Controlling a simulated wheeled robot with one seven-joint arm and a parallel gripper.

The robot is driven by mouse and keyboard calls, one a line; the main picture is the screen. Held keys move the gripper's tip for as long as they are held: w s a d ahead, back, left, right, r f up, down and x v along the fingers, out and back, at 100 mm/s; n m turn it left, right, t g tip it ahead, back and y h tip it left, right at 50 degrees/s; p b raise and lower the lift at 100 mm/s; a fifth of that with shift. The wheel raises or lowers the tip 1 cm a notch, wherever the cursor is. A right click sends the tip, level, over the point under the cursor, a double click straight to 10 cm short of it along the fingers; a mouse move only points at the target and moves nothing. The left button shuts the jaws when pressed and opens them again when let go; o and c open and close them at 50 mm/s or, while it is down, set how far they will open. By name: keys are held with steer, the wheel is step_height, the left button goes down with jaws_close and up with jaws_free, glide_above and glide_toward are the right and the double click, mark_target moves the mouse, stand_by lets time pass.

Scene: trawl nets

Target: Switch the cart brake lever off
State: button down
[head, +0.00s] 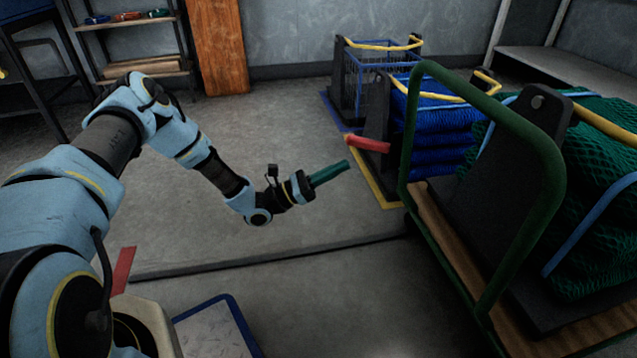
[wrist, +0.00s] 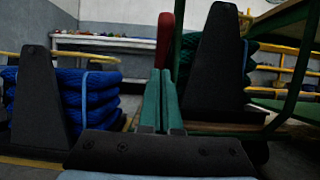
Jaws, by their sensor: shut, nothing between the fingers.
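The cart has a green tubular frame (head: 552,190) and a wooden deck at the right of the head view. A red lever (head: 368,144) juts out leftward beside the cart's near-left upright. Its right end meets dark and green parts there, so I cannot tell how it is mounted. In the wrist view a red upright shape (wrist: 165,38), likely the lever, stands just beyond my fingertips. My gripper (head: 346,165) has green fingers, shut and empty, pointing right toward the lever from just below and left of it. In the wrist view the fingers (wrist: 161,73) lie together; contact with the lever is not clear.
Green netting (head: 600,130) and a black tapered stand (head: 500,150) fill the cart. Blue nets (head: 440,120) with yellow rails stand behind it. A blue wire basket (head: 375,75) is farther back. Floor left of the cart is open. A blue-edged panel (head: 215,330) lies low in front.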

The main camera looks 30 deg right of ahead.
mark_target(375, 146)
steer(key=shift+s+d+r+b, duration=0.15)
steer(key=shift+d+r+b, duration=0.15)
steer(key=shift+r, duration=0.65)
steer(key=shift+s+d+r+b, duration=0.15)
steer(key=shift+d+r, duration=0.2)
steer(key=shift+r, duration=0.6)
steer(key=shift+w, duration=0.1)
